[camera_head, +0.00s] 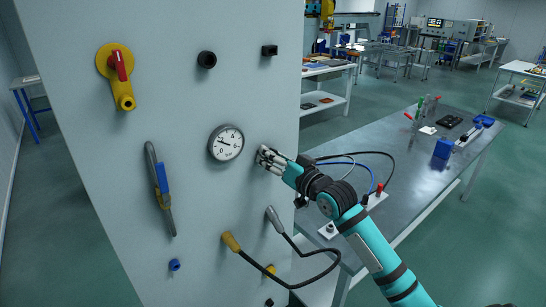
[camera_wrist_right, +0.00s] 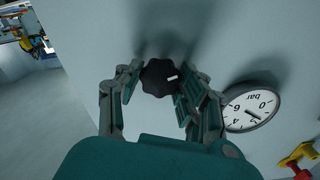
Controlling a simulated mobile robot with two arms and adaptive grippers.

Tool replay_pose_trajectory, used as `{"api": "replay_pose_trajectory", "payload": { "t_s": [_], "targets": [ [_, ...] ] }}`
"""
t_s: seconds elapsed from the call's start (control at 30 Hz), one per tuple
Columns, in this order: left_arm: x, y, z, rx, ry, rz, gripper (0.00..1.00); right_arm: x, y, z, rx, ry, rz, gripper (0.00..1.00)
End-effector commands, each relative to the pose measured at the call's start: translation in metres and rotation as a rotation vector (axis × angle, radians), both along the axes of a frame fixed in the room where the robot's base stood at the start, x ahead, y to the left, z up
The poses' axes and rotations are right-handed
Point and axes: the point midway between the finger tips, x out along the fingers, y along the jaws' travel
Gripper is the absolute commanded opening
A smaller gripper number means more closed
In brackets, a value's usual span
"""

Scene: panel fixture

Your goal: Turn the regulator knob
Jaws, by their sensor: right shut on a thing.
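The regulator knob (camera_wrist_right: 157,75) is a dark, lobed knob with a short white mark pointing right in the wrist view. It sits on the pale panel (camera_head: 180,65). My right gripper (camera_head: 265,158) reaches the panel just right of the round pressure gauge (camera_head: 226,142) and hides the knob in the head view. In the wrist view my right gripper (camera_wrist_right: 160,82) has its fingers on both sides of the knob, shut on it. The gauge (camera_wrist_right: 252,108) is white, marked bar, with a dark needle. My left gripper is out of view.
The panel also carries a yellow and red valve (camera_head: 117,75), a blue-handled lever (camera_head: 161,180), black knobs (camera_head: 206,60) and a cable with a yellow plug (camera_head: 231,242). A grey workbench (camera_head: 400,165) with tools stands to the right, beside my right arm.

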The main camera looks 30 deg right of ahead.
Motion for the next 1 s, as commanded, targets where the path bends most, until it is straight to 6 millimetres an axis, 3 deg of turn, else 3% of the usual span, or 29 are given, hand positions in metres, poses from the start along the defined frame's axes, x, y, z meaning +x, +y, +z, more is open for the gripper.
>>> {"api": "replay_pose_trajectory", "payload": {
  "t_s": [0.1,0.13,0.3,0.67,0.77,1.0],
  "targets": [
    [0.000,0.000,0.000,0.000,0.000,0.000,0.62,0.000,0.001,-0.004,0.000,0.008,0.001,0.06],
    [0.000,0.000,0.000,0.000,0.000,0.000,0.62,0.000,0.001,-0.004,0.000,0.009,0.002,0.41],
    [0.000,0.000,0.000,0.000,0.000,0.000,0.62,0.000,0.001,-0.003,0.000,0.006,0.001,0.62],
    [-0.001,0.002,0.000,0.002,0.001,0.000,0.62,-0.006,-0.001,-0.002,-0.001,0.003,0.000,0.62],
    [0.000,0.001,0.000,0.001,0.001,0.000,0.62,-0.019,-0.001,-0.002,0.000,0.005,0.000,0.62],
    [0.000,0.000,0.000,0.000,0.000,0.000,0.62,-0.071,-0.005,-0.003,-0.003,0.008,0.001,0.62]
  ]
}}
